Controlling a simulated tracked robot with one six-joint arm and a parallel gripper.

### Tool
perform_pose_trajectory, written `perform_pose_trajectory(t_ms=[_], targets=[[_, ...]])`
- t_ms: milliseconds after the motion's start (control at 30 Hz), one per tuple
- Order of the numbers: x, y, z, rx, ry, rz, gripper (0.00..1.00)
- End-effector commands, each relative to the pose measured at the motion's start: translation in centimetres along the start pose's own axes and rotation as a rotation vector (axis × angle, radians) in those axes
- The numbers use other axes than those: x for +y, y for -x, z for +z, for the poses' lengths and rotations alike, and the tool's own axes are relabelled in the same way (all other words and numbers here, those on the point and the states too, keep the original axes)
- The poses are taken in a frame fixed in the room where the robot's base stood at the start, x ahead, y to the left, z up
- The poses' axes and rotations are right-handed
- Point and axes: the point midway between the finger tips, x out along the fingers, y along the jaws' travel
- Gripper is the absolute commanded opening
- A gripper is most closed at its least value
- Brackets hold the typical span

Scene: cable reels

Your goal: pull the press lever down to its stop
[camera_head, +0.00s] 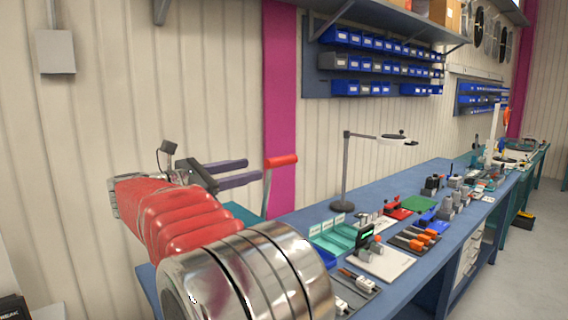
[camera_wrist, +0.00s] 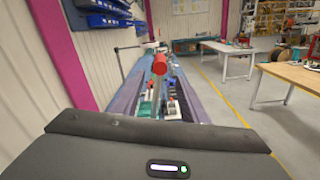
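The press lever has a red cylindrical grip (camera_head: 282,161) on a thin dark arm, standing raised above the bench in the head view. The teal press body (camera_head: 244,214) is below it, partly hidden behind my arm. My gripper (camera_head: 254,169) is open, its two purple-grey fingers pointing right toward the lever, with the red grip just past the fingertips in that view. In the wrist view the red grip (camera_wrist: 160,64) appears between the fingertips, end-on. The fingers look empty; I cannot tell whether either touches the grip.
The blue bench (camera_head: 405,192) runs away to the right with a lamp (camera_head: 345,172), teal bins (camera_head: 332,234), and several tools and connectors. Blue wall bins (camera_head: 372,88) hang behind. The wrist view shows a wooden-topped table (camera_wrist: 292,82) and open floor at right.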

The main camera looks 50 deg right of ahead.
Motion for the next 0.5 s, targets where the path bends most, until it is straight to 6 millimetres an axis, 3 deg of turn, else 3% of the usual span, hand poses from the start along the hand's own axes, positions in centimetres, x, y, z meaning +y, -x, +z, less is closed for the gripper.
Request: perform_pose_trajectory(t_ms=[500], targets=[[-0.1,-7.8,0.0,0.000,-0.001,-0.002,0.40]])
